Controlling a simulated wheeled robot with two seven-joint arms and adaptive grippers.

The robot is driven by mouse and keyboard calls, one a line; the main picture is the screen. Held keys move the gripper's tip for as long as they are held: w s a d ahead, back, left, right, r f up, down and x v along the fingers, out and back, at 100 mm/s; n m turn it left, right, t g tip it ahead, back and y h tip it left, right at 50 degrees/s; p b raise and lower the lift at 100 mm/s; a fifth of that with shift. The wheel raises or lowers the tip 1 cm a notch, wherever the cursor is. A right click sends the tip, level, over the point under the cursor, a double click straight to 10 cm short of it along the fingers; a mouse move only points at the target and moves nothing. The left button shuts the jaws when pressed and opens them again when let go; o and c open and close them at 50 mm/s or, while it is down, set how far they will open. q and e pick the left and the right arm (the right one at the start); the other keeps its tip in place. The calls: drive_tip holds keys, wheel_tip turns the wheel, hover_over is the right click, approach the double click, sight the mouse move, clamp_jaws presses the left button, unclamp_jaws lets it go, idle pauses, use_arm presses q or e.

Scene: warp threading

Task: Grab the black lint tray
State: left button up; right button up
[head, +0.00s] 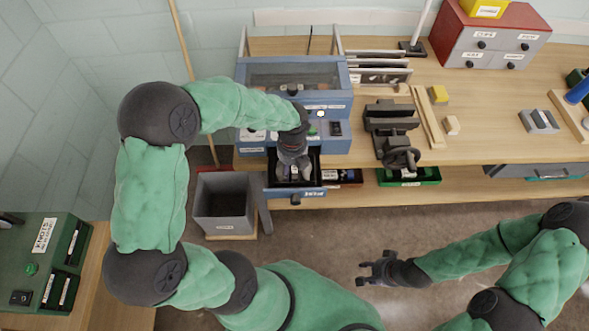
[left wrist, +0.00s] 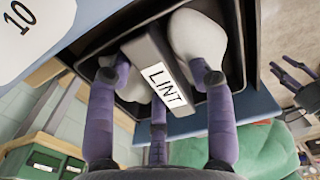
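The black lint tray (head: 313,158) sits in the pulled-out blue drawer at the front of the blue machine in the head view. In the left wrist view, the tray (left wrist: 242,60) has a raised grey bar (left wrist: 147,58) with a LINT label, between pale lint clumps. My left gripper (head: 292,172) is over the tray, pointing down. In the left wrist view its fingers (left wrist: 160,82) are spread on both sides of the bar, with gaps visible. My right gripper (head: 371,268) is open and empty over the floor.
The blue machine (head: 295,98) stands on the wooden bench beside a dark vise (head: 391,128). A grey bin (head: 224,205) stands on the floor left of the drawer. A green box (head: 410,176) is on the lower shelf. The floor in front is clear.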

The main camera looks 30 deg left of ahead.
use_arm(q)
clamp_jaws()
drive_tip(key=shift+r, duration=0.1)
